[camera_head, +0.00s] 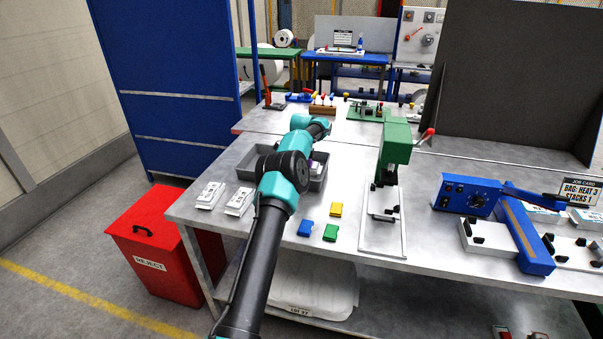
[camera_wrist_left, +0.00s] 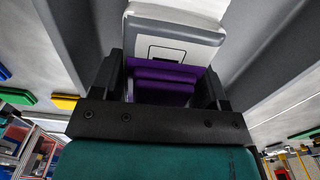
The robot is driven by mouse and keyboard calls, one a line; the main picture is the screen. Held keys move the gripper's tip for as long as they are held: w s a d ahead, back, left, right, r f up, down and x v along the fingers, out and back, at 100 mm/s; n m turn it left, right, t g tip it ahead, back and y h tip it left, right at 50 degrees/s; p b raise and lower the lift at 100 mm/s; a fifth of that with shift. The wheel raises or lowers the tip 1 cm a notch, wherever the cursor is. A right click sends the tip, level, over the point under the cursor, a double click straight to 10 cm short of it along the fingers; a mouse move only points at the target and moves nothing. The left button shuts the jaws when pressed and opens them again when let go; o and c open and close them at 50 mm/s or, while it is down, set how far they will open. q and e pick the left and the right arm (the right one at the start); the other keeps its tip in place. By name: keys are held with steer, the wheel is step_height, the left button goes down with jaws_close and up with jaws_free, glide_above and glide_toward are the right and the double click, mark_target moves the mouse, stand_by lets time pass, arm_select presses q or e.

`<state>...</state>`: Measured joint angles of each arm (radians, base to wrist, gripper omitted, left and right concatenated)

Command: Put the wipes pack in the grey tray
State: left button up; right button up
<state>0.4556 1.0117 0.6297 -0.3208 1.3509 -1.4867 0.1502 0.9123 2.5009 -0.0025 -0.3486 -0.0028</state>
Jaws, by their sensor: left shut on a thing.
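The wipes pack, white with purple parts, shows in the left wrist view (camera_wrist_left: 172,35) and as a small white and purple patch in the head view (camera_head: 316,168). My left gripper (camera_wrist_left: 165,88) is shut on it, with a dark finger on each side of the purple part. The grey tray (camera_head: 322,181) stands on the table's left part, and my left arm crosses in front of it. The pack is within the tray's outline; I cannot tell whether it touches the floor. My left fingers are hidden in the head view. My right gripper is not in view.
Two white packs (camera_head: 210,195) lie left of the tray. Blue (camera_head: 305,228), yellow (camera_head: 336,210) and green (camera_head: 330,233) small pieces lie in front right. A green press (camera_head: 397,140) stands to the right. A red reject bin (camera_head: 160,240) is on the floor.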

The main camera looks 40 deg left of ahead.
arm_select(q)
steer(key=shift+f, duration=1.55)
steer(key=shift+f, duration=0.2)
steer(key=o, duration=0.9)
steer(key=shift+o, duration=0.2)
steer(key=shift+r, duration=0.15)
step_height(320, 180, up, 12)
